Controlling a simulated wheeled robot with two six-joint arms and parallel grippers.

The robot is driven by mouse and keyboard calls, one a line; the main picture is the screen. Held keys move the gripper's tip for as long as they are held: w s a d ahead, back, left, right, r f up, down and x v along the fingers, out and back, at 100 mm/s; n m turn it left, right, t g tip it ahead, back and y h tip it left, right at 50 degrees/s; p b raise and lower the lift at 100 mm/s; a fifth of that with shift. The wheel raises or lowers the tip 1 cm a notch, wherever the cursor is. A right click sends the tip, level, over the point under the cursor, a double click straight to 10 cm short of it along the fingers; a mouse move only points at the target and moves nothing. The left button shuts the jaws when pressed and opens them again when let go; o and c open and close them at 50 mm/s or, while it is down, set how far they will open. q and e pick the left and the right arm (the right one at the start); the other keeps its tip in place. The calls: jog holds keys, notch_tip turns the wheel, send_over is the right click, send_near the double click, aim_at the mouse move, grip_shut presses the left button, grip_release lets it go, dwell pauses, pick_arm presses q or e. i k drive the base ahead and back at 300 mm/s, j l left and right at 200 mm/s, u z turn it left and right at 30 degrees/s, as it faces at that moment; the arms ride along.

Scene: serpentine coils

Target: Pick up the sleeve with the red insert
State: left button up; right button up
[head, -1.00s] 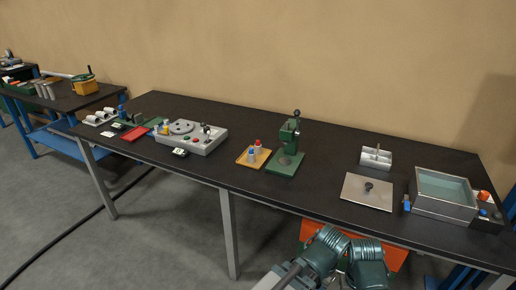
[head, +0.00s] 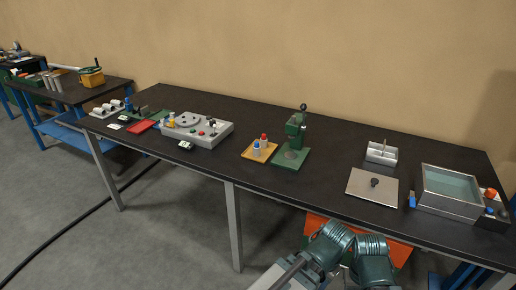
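A small pale sleeve with a red top (head: 264,142) stands upright on a yellow-orange tray (head: 248,155) near the middle of the long dark table. Beside it, a little to the left and nearer, stands a similar sleeve with a blue top (head: 256,149). Both are small in the picture, so how the inserts sit cannot be told. Teal links of my arms show at the bottom, right of centre, below the table's front edge. Neither gripper is in view, and nothing of mine touches the sleeves.
A green press (head: 295,140) stands just right of the tray. A grey control box (head: 207,131) is to the left. A metal plate with a knob (head: 359,188), a divided metal holder (head: 374,154) and a liquid-filled basin (head: 450,206) are to the right. The table front before the tray is clear.

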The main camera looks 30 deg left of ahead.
aim_at(263, 144)
jog(key=j+z, duration=0.2)
jog(key=j, duration=0.4)
jog(key=j+z, duration=0.2)
jog(key=j, duration=0.4)
jog(key=j+z, duration=0.25)
jog(key=j, duration=0.35)
jog(key=j+z, duration=0.2)
jog(key=j, duration=0.35)
jog(key=k+j+z, duration=0.2)
jog(key=j, duration=0.4)
jog(key=i+l, duration=0.1)
jog(key=i, duration=0.3)
